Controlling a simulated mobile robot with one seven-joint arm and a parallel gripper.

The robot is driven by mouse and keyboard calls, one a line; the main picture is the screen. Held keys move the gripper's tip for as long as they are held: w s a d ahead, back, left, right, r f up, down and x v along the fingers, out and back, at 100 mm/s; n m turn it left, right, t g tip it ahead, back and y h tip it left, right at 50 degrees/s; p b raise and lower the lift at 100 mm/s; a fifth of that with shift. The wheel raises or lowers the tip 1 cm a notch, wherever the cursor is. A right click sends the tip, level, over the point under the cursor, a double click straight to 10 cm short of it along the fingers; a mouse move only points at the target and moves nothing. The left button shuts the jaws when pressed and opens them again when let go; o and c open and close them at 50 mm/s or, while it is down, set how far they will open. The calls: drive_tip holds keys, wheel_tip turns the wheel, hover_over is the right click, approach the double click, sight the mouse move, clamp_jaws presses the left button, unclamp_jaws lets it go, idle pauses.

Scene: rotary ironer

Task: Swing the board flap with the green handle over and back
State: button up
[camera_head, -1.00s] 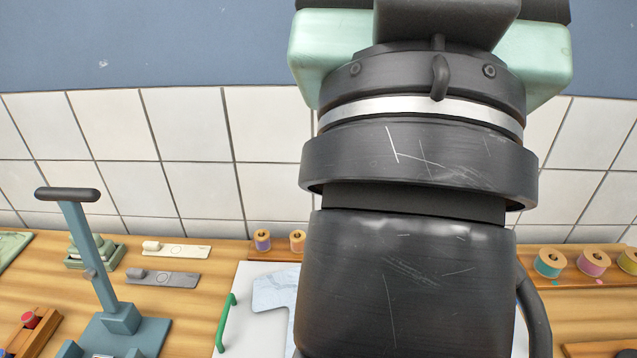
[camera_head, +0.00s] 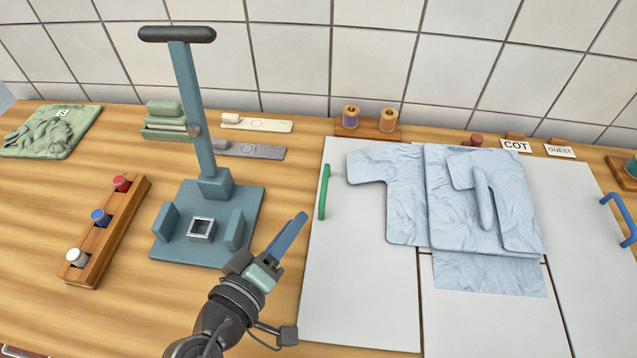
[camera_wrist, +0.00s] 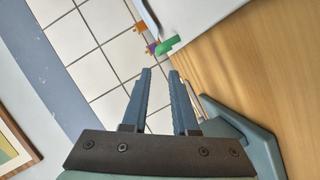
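The green handle (camera_head: 324,192) stands along the left edge of the white left board flap (camera_head: 360,290). The flap lies flat, and the sleeve of a pale blue garment (camera_head: 405,195) lies across its upper part. My gripper (camera_head: 303,217) is in front of the handle, just left of the flap's edge, apart from both. In the wrist view my gripper (camera_wrist: 160,72) has its two blue fingers apart with nothing between them. The green handle (camera_wrist: 168,46) shows just beyond the fingertips there, partly cut off by the white board's edge.
A teal press stand (camera_head: 205,225) with a tall lever stands left of my gripper. A wooden rack (camera_head: 108,235) of coloured pegs is farther left. Thread spools (camera_head: 352,116) sit behind the flap. A blue handle (camera_head: 622,218) is on the board's right side. Bare wood lies around my gripper.

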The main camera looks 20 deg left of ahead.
sight(325, 183)
drive_tip(key=p+x, duration=0.1)
drive_tip(key=x, duration=1.1)
drive_tip(key=shift+w+d, duration=0.15)
drive_tip(key=shift+w, duration=0.15)
clamp_jaws()
idle(0.9)
